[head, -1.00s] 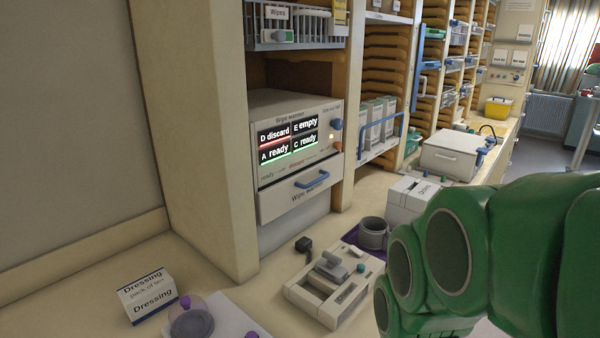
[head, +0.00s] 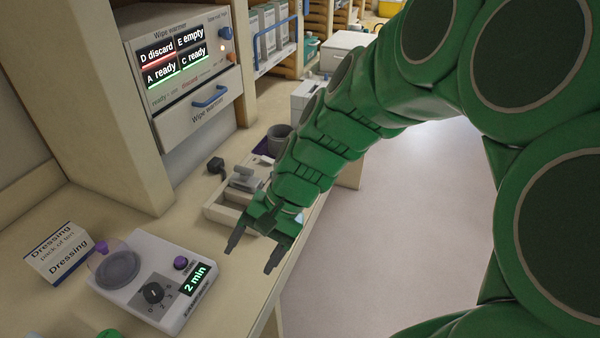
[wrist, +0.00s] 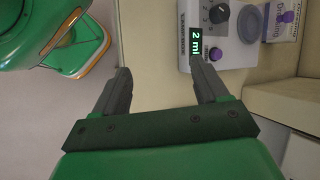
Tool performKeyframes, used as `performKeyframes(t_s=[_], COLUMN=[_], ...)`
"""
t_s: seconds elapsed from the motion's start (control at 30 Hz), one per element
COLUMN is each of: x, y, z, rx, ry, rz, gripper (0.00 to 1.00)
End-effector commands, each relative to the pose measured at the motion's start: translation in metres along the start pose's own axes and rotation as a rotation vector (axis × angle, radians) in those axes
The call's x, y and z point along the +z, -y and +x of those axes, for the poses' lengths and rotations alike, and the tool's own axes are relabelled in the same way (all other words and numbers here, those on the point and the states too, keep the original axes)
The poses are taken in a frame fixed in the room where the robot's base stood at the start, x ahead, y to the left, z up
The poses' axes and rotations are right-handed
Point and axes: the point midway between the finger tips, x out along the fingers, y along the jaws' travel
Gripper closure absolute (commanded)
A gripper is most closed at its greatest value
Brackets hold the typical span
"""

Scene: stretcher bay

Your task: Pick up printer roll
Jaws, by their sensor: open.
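I cannot make out a printer roll for certain in either view. A pale device with open compartments and a grey part on top (head: 240,180) stands on the counter (head: 75,213), partly hidden behind my arm; whether it holds a roll, I cannot tell. My gripper (head: 250,258) is open and empty, pointing down near the counter's front edge, in front of that device and right of the timer unit. In the wrist view, my gripper (wrist: 160,66) has its fingers apart with nothing between them, and the pale device is not seen.
A white timer unit (head: 140,300) reading "2 min" stands left of my gripper, beside a Dressing box (head: 62,255). A wipe warmer (head: 203,115) stands behind. A grey cup (head: 279,138) is near my arm. Open floor (head: 400,220) lies right of the counter.

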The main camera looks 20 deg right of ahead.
Motion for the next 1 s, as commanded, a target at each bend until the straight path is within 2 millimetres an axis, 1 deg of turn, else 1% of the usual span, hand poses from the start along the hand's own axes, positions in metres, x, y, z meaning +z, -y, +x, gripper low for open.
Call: performKeyframes(t_s=[0.03,0.1,0.27,0.4,0.53,0.67,0.7,0.77,0.8,0.87,0.9,1.0], x=[-0.011,-0.027,-0.065,-0.104,-0.141,-0.181,-0.194,-0.212,-0.225,-0.243,-0.255,-0.283], y=[0.005,0.013,0.026,0.030,0.027,0.015,0.010,0.001,-0.006,-0.018,-0.027,-0.052], z=[0.001,0.000,-0.006,-0.014,-0.024,-0.035,-0.039,-0.043,-0.047,-0.053,-0.056,-0.063], rx=[-0.045,-0.111,-0.258,-0.386,-0.502,-0.618,-0.655,-0.707,-0.742,-0.796,-0.829,-0.913], ry=[0.007,0.010,0.022,0.026,0.035,0.040,0.042,0.049,0.052,0.055,0.058,0.066], rz=[0.050,0.121,0.293,0.452,0.606,0.769,0.820,0.899,0.950,1.029,1.083,1.215], gripper=[0.27,0.27,0.27,0.27,0.27,0.27,0.27,0.27,0.27,0.27,0.27,0.27])
